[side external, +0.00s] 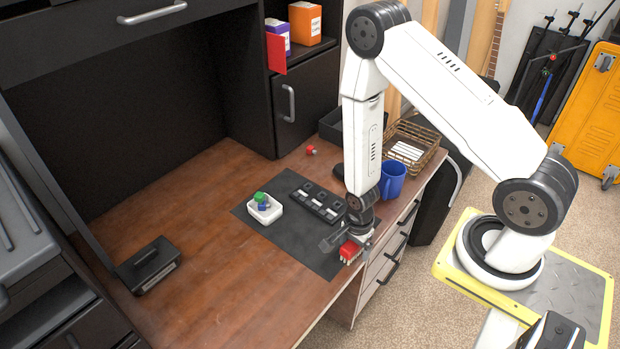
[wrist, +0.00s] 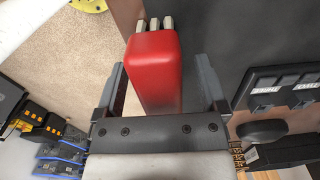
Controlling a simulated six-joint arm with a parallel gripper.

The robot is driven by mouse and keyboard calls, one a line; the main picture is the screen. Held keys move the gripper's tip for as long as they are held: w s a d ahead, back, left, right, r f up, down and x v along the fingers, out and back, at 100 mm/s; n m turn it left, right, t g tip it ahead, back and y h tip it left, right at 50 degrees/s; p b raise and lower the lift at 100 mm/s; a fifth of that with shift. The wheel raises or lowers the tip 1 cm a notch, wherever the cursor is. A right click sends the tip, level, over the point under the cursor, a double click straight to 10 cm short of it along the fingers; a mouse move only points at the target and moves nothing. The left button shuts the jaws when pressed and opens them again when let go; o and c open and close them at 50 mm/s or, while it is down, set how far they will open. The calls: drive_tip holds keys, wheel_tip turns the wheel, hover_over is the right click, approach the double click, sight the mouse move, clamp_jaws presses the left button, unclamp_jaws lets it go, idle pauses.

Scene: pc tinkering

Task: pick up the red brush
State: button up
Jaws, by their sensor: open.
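The red brush (side external: 350,250) lies at the front edge of the desk, on or beside the corner of the dark mat (side external: 275,231), with pale bristles showing. In the wrist view the red brush (wrist: 155,70) sits between the two fingers, with its pale tips pointing away from me. My gripper (side external: 345,239) is low over the brush at the desk edge. In the wrist view my gripper (wrist: 163,90) is open, one finger on each side of the brush, with a gap visible at the right finger. Whether the left finger touches it I cannot tell.
A black tray of dark blocks (side external: 318,203) and a white dish (side external: 265,209) with green and blue items lie on the mat. A blue mug (side external: 392,180) and wire basket (side external: 414,146) stand behind. A black box (side external: 148,265) is at left; the desk's left middle is clear.

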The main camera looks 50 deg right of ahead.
drive_tip(key=shift+c, duration=0.2)
idle(0.3)
clamp_jaws()
drive_tip(key=shift+r, duration=0.1)
drive_tip(key=shift+r, duration=4.9)
